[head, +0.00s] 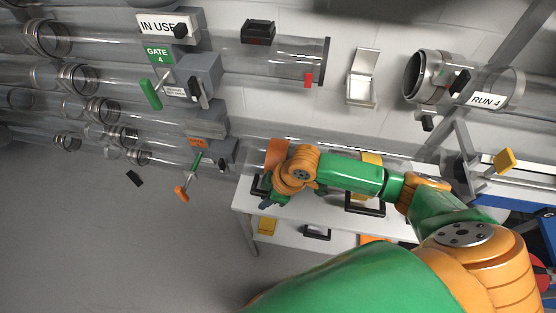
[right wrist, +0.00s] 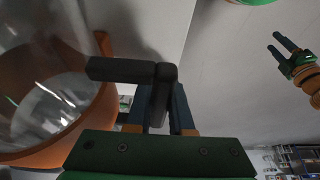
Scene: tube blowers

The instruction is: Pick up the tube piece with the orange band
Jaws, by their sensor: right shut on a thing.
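The tube piece with the orange band (head: 277,150) is clear and lies over a white table, partly hidden behind my right wrist in the head view. In the right wrist view its orange band (right wrist: 98,105) fills the left side, with a dark handle (right wrist: 125,70) on the tube. My right gripper (head: 264,196) reaches in from the right, beside the orange band. In the right wrist view my right gripper (right wrist: 165,100) is shut on the handle. My left gripper (right wrist: 275,42) is at the upper right of the right wrist view, apart from the tube, with its fingers spread and empty.
The white table (head: 285,224) also bears a yellow-banded tube piece (head: 372,158), partly behind my arm. Clear pipes with an IN USE sign (head: 157,24), a gate 4 label (head: 157,54) and levers stand at left. A RUN 4 pipe (head: 487,101) is at right. Floor at lower left is clear.

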